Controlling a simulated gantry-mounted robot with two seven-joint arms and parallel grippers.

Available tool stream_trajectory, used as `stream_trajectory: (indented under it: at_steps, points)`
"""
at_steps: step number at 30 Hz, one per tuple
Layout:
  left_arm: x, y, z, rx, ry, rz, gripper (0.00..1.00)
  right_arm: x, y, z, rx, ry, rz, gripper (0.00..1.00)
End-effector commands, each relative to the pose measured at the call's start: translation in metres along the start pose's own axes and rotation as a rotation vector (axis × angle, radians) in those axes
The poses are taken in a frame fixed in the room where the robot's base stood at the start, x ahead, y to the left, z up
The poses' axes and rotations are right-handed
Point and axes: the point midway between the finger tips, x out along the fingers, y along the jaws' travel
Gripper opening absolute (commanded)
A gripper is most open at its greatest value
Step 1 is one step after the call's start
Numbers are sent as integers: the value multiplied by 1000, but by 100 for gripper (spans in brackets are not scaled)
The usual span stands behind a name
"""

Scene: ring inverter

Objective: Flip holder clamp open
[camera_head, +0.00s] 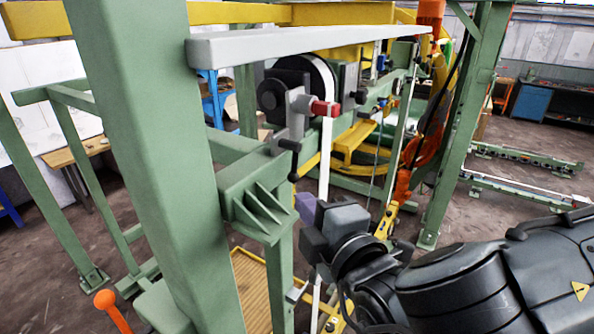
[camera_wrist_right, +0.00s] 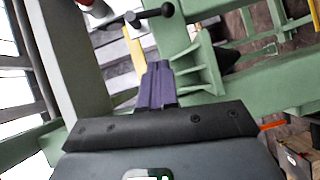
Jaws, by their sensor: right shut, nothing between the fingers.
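The holder clamp (camera_head: 297,118) is a grey bracket with a red cylinder end (camera_head: 325,108) and a black lever with ball knobs (camera_head: 289,146). It is mounted on the green frame beside a dark round reel. The lever also shows at the top of the right wrist view (camera_wrist_right: 148,18), above the fingertips. My right gripper (camera_head: 306,206) has purple fingers, shut and empty, below the clamp and apart from it. Its shut fingers also show in the right wrist view (camera_wrist_right: 157,82). My left gripper is not in view. I cannot tell the clamp's latch position.
A pale strip (camera_head: 325,160) hangs down below the red end. A thick green post (camera_head: 150,130) and a long grey beam (camera_head: 300,46) stand close around the clamp. A green ribbed bracket (camera_head: 268,212) is just left of my right gripper. An orange ball-topped lever (camera_head: 105,299) is at lower left.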

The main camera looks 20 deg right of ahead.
Motion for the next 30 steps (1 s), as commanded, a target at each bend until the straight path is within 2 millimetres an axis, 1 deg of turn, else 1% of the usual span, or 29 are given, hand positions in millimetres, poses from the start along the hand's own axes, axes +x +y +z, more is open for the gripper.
stream_trajectory:
  at_steps: [1, 6, 10, 14, 15, 24, 30]
  points:
    - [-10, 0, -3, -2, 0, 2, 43, 7, 3, 1, 3, -5, -4, 0]
    - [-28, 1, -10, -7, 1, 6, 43, 36, 4, 2, 5, -8, -4, 0]
    - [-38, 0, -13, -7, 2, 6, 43, 60, 3, 3, 4, -9, -1, 0]
    - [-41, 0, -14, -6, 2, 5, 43, 81, 2, 2, 2, -8, -1, 0]
    - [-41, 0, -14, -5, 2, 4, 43, 85, 1, 5, 2, -8, 0, 0]
    - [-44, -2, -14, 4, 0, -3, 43, 103, 1, 24, 2, -6, 0, 0]
    - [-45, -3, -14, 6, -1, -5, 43, 108, 0, 29, 0, -5, 0, 0]
